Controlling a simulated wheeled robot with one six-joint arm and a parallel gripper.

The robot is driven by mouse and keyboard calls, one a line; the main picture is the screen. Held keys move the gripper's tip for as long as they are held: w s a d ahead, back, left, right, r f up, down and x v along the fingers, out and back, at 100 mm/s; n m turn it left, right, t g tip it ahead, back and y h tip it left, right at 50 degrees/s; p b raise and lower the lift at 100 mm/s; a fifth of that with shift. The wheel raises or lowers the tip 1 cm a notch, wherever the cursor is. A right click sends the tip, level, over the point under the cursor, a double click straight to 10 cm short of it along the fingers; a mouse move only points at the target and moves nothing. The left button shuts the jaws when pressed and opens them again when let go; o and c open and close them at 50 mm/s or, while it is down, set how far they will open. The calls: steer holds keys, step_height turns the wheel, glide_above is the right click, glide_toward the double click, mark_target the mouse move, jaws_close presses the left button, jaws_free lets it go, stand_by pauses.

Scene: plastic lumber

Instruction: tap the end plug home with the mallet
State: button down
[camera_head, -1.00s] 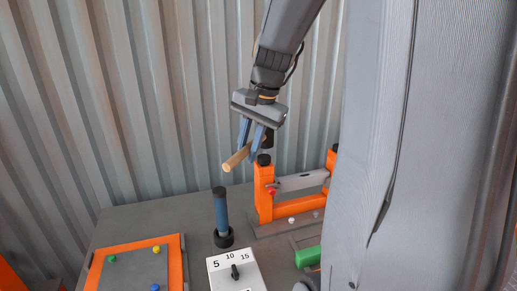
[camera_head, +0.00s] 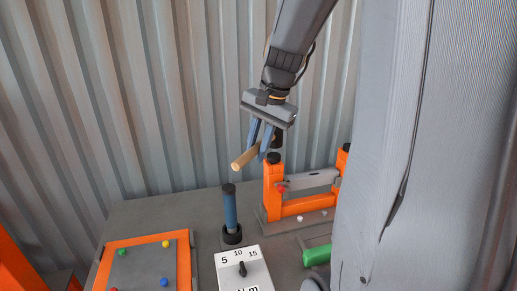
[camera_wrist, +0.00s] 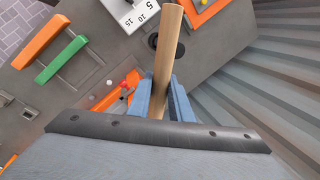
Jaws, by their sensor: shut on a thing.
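My gripper (camera_head: 262,150) is shut on the wooden handle of the mallet (camera_head: 246,157). The mallet's dark head (camera_head: 277,138) shows just right of the fingers, above the left post of the orange frame (camera_head: 300,208). A black end plug (camera_head: 274,158) sits at the top of that post. Its seating depth is too small to tell. The head looks close above the plug, and I cannot tell whether they touch. In the wrist view the mallet handle (camera_wrist: 166,60) runs up between the fingers (camera_wrist: 160,97); the mallet head is hidden there.
A blue upright cylinder (camera_head: 230,209) with black ends stands left of the frame. In front are a dial box marked 5, 10, 15 (camera_head: 253,277), an orange-edged tray (camera_head: 184,262) and a green block (camera_head: 317,255). A corrugated wall (camera_head: 150,120) rises behind.

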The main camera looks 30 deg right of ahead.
steer(key=shift+r+p, duration=0.4)
steer(key=shift+p, duration=0.8)
steer(key=shift+f, duration=0.55)
step_height(320, 180, down, 4)
steer(key=b, duration=0.3)
steer(key=shift+r+p, duration=1.9)
steer(key=shift+r, duration=0.4)
